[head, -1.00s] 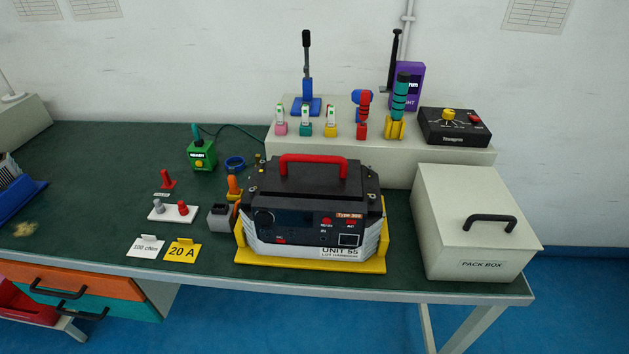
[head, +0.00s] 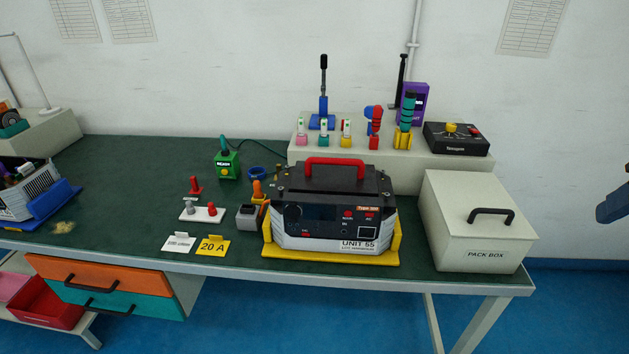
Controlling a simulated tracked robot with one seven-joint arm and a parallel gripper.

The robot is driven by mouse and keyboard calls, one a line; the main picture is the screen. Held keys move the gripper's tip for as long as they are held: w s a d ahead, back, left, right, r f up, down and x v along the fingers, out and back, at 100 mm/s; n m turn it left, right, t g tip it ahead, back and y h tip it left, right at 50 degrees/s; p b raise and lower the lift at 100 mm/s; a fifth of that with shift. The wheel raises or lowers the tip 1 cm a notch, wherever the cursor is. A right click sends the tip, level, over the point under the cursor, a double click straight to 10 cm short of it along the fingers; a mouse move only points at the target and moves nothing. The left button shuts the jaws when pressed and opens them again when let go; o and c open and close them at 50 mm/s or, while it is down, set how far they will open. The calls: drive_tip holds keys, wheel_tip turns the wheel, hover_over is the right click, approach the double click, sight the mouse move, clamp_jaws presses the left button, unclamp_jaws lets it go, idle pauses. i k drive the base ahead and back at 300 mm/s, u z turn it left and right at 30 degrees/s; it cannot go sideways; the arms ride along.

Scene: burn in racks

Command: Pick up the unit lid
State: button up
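The unit lid (head: 335,180) is the black top of the unit, with a red arched handle (head: 335,161) standing up from it. It sits on the unit (head: 330,225), a dark-fronted box marked UNIT 55, in a yellow cradle (head: 330,254) near the front edge of the bench. The lid looks seated, though its seam is too small to make out. My gripper's fingers do not show. A dark blue-grey shape hangs at the right edge, clear of the bench; I cannot tell which part it is.
The pack box (head: 475,225) stands right of the unit. Behind is a raised shelf (head: 410,160) with tools and a black control box (head: 456,139). Left are a green box (head: 227,165), a grey block (head: 247,217) and a 20 A card (head: 212,246). Bench further left has clear room.

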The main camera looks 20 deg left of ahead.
sight(316, 175)
drive_tip(key=z, duration=0.4)
drive_tip(key=i, duration=0.15)
drive_tip(key=u, duration=2.95)
drive_tip(key=k, duration=0.5)
drive_tip(key=z, duration=1.05)
drive_tip(key=i, duration=0.6)
drive_tip(key=u, duration=0.2)
